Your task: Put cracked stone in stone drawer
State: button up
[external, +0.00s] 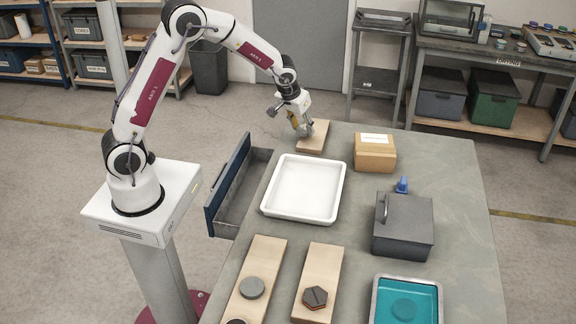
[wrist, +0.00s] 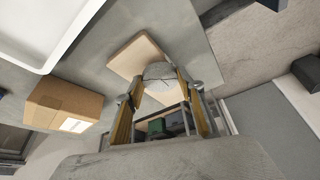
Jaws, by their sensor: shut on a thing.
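My gripper (external: 298,118) is at the far end of the table, over a small wooden board (external: 318,138). It is shut on a grey stone (external: 306,129). In the wrist view, the stone (wrist: 158,70) sits between the two yellowish fingers of my gripper (wrist: 162,90), with thin crack-like lines on its face and the wooden board (wrist: 125,58) behind it. Whether the stone touches the board is unclear. A drawer (external: 228,186) with a dark blue front stands pulled open at the table's left side, and its visible interior looks empty. I see no readable label on it.
A white tray (external: 305,161) lies beside the open drawer. A cardboard box (external: 375,158) and a grey lidded box (external: 403,236) stand to the right. Two boards nearer hold a round grey disc (external: 252,288) and a dark hexagonal piece (external: 315,297). A teal-filled tray (external: 380,300) is front right.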

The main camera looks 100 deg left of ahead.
jog(key=s+a+f+n+g, duration=0.1)
jog(key=s+a+n, duration=0.15)
jog(key=s, duration=0.65)
jog(key=s+a+f+n, duration=0.1)
jog(key=s+a, duration=0.3)
jog(key=s, duration=0.5)
jog(key=w+d+f+m+t, duration=0.1)
jog(key=w+d+f+m, duration=0.1)
jog(key=d+f+m, duration=0.3)
jog(key=shift+d+f+t, duration=0.3)
jog(key=shift+d+f, duration=0.35)
jog(key=shift+d, duration=0.4)
jog(key=shift+o, duration=0.2)
jog(key=w+d+f+m+t+h, duration=0.1)
jog(key=w+d+f+m+h, duration=0.1)
jog(key=d+m, duration=0.4)
jog(key=w+d+f, duration=0.1)
jog(key=d, duration=0.2)
jog(key=shift+d+m+t, duration=0.3)
jog(key=shift+d+m, duration=0.05)
jog(key=shift+d, duration=0.05)
jog(key=shift+d+f+m+h, duration=0.1)
jog(key=shift+d+m+h, duration=0.3)
jog(key=shift+d+m, duration=0.65)
jog(key=shift+d+f, duration=0.1)
jog(key=shift+w+f, duration=0.1)
jog(key=shift+f, duration=2.7)
